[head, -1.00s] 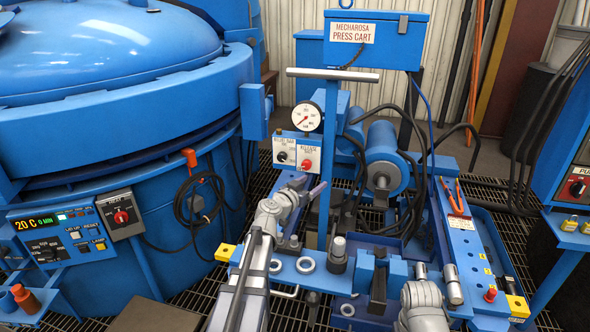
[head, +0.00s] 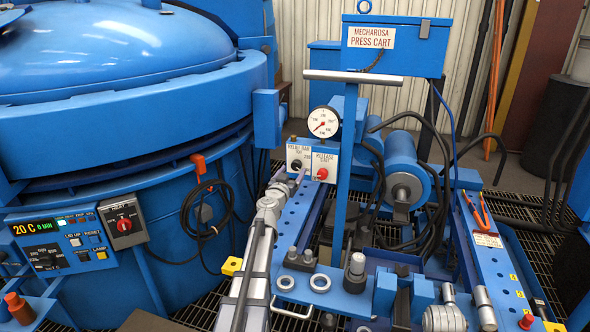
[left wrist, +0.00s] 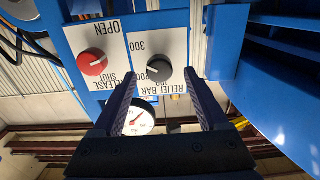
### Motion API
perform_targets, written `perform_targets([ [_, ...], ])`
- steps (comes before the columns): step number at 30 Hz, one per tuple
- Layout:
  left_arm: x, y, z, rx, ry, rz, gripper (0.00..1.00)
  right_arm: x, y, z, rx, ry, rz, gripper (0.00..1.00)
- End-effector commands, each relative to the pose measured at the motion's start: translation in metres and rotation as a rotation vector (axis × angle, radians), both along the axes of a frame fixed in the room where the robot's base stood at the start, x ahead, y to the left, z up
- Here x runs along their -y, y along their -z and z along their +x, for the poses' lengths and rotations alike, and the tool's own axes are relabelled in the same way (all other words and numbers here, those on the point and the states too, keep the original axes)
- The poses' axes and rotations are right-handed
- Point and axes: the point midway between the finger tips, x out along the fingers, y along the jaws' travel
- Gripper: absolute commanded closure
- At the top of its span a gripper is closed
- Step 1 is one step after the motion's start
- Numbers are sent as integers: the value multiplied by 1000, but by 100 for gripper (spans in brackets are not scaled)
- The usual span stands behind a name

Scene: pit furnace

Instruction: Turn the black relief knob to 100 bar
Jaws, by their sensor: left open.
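The black relief knob (left wrist: 159,68) is on a white plate in the left wrist view, which shows the panel upside down. Its face has a light pointer mark; I cannot read its exact setting. A 300 mark is beside it, and other scale figures are partly hidden. My left gripper (left wrist: 161,78) is open, its dark fingers on either side of the knob; contact cannot be told. In the head view the knob (head: 296,165) is small, with my left gripper (head: 299,176) close in front. The right gripper is not seen; only part of the right arm shows.
The red release knob (left wrist: 92,62) is close beside the relief knob, on its own plate. A pressure gauge (head: 324,122) stands above the panel. The cart's upright post (head: 345,165) is just right of the panel. The blue furnace (head: 140,130) fills the left.

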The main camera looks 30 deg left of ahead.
Motion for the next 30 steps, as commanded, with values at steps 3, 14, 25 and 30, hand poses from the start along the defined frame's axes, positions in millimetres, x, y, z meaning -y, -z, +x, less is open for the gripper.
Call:
perform_targets([
  [3, -6, 0, 22, 0, 0, 0, 23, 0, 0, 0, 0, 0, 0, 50],
  [14, -7, 0, 32, 0, 0, 0, 23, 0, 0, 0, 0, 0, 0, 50],
  [25, -7, 0, 32, 0, 0, 0, 62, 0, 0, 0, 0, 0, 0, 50],
  [30, -7, 0, 32, 0, 0, 0, 81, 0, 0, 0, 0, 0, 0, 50],
])
